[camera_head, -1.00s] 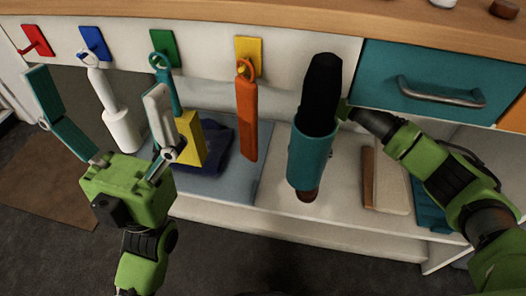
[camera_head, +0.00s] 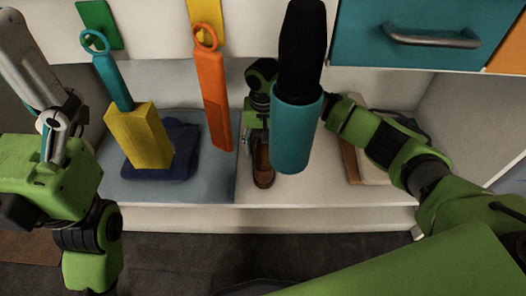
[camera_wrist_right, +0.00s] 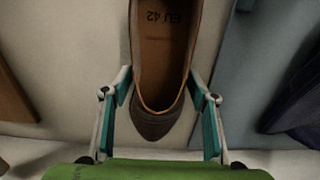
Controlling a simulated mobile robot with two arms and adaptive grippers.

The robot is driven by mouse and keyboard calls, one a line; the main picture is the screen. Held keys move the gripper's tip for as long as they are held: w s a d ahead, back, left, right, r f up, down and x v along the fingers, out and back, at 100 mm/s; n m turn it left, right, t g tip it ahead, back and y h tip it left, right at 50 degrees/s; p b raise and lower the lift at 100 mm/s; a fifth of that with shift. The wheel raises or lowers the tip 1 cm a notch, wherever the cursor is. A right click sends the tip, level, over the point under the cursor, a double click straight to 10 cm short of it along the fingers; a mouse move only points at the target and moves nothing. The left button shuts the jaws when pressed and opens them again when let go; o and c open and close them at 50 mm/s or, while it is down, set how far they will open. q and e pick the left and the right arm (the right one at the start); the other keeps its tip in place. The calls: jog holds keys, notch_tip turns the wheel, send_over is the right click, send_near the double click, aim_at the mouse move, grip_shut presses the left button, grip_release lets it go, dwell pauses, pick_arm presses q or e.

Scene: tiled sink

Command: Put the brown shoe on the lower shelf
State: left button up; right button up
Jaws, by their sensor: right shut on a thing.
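A blue-grey mat (camera_head: 215,180) holds a folded dark blue cloth (camera_head: 180,165). Yellow (camera_head: 145,135) and orange (camera_head: 217,105) tools hang in front. A brown and cream item (camera_head: 352,160) lies right on the shelf. A teal drawer (camera_head: 430,35) is above. Shelf between shoe and cream item looks bare.

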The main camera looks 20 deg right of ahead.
jog(key=shift+f, duration=0.2)
jog(key=o, duration=1.4)
jog(key=shift+f, duration=0.15)
